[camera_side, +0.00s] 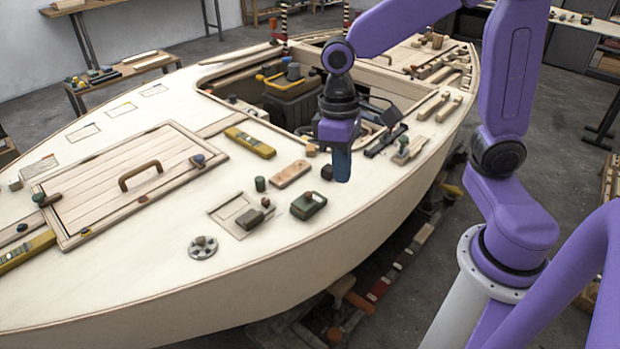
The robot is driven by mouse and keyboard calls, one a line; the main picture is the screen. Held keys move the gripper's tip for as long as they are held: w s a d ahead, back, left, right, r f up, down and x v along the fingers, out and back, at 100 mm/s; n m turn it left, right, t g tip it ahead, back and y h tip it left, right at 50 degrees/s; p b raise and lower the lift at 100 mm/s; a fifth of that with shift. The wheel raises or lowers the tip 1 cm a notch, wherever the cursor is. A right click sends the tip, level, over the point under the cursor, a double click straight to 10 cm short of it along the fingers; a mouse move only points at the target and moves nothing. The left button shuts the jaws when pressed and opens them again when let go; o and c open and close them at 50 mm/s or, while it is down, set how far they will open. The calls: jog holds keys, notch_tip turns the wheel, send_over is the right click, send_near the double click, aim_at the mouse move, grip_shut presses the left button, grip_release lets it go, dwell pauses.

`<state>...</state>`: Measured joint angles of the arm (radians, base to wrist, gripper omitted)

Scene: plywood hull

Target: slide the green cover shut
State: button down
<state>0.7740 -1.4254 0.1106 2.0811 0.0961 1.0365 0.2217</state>
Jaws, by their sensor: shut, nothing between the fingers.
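A small dark green block-like piece (308,205) with a dark reddish knob lies on the pale deck, near its front edge; it is the green piece that best fits the cover, but I cannot tell for sure. Left of it is a thin flat plate (229,211) with a dark brown block (250,219) on it. My gripper (342,179) points down with its blue fingers together and empty. In the picture it is above and right of the green piece, apart from it. Its height over the deck is hard to judge.
The plywood hull's deck (345,225) carries a pinkish wooden block (290,174), a small green cylinder (260,184), a grey disc (202,247), a yellow level (250,142) and a handled wooden hatch (130,185). An open well (290,115) lies behind my gripper.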

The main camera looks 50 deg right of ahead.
jog(key=w+d+f+m, duration=0.25)
jog(key=w+m, duration=0.25)
jog(key=w, duration=0.5)
jog(key=m+g+y, duration=0.1)
jog(key=m, duration=0.2)
send_over(305, 200)
jog(key=s+a, duration=0.1)
jog(key=a, duration=0.1)
jog(key=x, duration=0.2)
jog(key=w+d+f+m+y, duration=0.1)
jog(key=w+d+f+m, duration=0.25)
jog(key=d, duration=0.25)
jog(key=w+d+f+m+y, duration=0.1)
jog(key=w+d+f+m, duration=0.1)
jog(key=w+d+m, duration=0.3)
jog(key=shift+n, duration=0.85)
jog(key=x, duration=0.6)
jog(key=s+x, duration=0.1)
jog(key=x, duration=0.2)
jog(key=shift+d+f, duration=0.2)
jog(key=shift+f, duration=0.1)
jog(key=shift+s+a+f, duration=0.15)
jog(key=shift+s+a, duration=0.5)
jog(key=shift+a, duration=0.2)
jog(key=shift+s+a, duration=0.6)
jog(key=shift+a, duration=0.2)
jog(key=shift+s+a, duration=0.3)
jog(key=shift+a, duration=0.7)
